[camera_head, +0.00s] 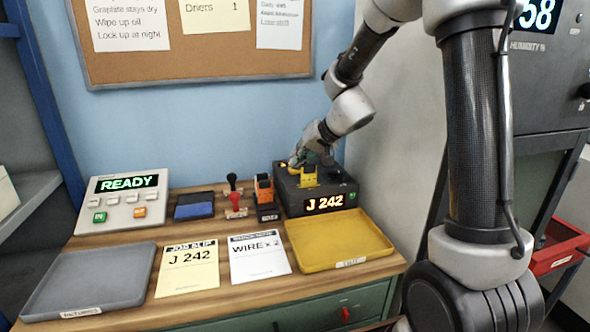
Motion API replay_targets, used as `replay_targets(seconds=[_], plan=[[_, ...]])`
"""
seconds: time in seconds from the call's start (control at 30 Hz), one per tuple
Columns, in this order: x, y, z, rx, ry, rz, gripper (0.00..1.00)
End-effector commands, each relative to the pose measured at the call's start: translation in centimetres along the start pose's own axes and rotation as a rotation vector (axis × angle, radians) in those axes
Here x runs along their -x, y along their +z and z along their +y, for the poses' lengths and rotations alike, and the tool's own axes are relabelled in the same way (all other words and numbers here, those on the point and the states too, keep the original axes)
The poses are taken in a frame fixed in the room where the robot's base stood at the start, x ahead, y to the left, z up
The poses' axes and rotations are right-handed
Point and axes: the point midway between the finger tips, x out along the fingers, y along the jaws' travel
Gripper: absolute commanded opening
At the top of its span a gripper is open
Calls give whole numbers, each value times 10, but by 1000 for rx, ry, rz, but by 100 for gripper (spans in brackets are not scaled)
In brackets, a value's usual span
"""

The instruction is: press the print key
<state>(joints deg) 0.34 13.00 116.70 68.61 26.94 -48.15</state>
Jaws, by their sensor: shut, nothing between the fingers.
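A black box-shaped device (284,202) stands at the back right of the bench, with a lit display (324,203) reading "J 242". A small green key (352,197) sits to the right of that display, and a yellow part (309,177) stands up from the device's top. My gripper (293,164) is shut and empty, low over the device's rear left top; I cannot tell if it touches. A grey panel (122,214) at the back left shows "READY" above several white keys, a green key (100,217) and an orange key (140,212). No label reading "print" is legible.
In front lie a yellow tray (342,257), two paper slips (188,267) and a grey tray (92,300).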

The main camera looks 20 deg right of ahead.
Motion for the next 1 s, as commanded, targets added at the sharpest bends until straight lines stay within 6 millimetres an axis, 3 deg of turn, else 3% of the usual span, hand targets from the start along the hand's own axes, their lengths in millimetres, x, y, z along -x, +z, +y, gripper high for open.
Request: replay_targets(seconds=[0.57, 1.0], plan=[[-2, 2, 1, 0, 0, -1, 0], [10, -6, -7, 1, -1, -1, 0]])
